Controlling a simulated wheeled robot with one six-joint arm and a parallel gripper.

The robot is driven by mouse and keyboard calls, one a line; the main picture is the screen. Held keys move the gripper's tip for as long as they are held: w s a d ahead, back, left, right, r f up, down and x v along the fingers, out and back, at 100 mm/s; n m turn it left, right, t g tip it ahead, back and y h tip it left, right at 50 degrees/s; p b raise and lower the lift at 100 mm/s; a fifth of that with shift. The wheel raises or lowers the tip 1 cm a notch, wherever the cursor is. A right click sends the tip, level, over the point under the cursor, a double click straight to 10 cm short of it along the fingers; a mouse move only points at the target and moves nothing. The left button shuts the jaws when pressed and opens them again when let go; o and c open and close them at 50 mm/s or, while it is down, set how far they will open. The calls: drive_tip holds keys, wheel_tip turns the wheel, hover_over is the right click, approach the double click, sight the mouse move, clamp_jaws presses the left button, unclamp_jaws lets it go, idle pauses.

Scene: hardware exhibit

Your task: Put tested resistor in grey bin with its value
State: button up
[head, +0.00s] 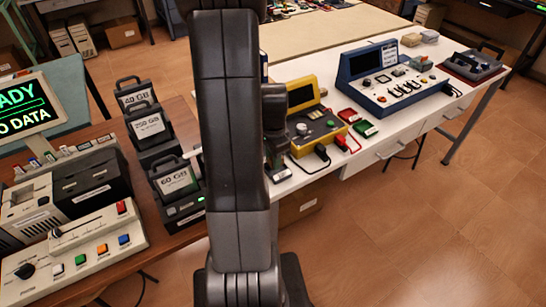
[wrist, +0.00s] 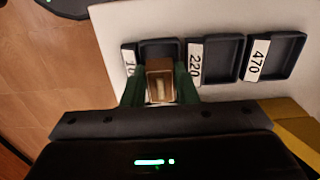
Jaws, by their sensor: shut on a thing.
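The resistor (wrist: 159,88), a small tan, box-like piece with a pale middle, sits between the green fingers of my gripper (wrist: 160,76) in the wrist view. The gripper is shut on it. The dark grey bin at the left (wrist: 174,43) lies just beyond the fingertips; its label starts with "10", the rest hidden by a finger. To its right are the 220 bin (wrist: 228,45) and the 470 bin (wrist: 290,45). All three look empty where visible. I cannot tell the height of the resistor above the bin. In the head view my arm hides the bins and the resistor.
A yellow tester (head: 318,128) with leads stands on the white table right of my arm, with a red box (head: 349,115) and a green box (head: 365,128) beside it. A blue console (head: 388,80) stands farther right. Labelled drive boxes (head: 150,124) stand left.

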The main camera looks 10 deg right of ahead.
drive_tip(key=shift+f+b, duration=0.55)
drive_tip(key=shift+f, duration=0.1)
drive_tip(key=o, duration=1)
drive_tip(key=shift+o, duration=0.2)
drive_tip(key=shift+r, duration=0.1)
drive_tip(key=shift+r+p, duration=0.6)
drive_tip(key=shift+p, duration=0.05)
wheel_tip(320, 180, up, 12)
drive_tip(key=shift+f, duration=0.15)
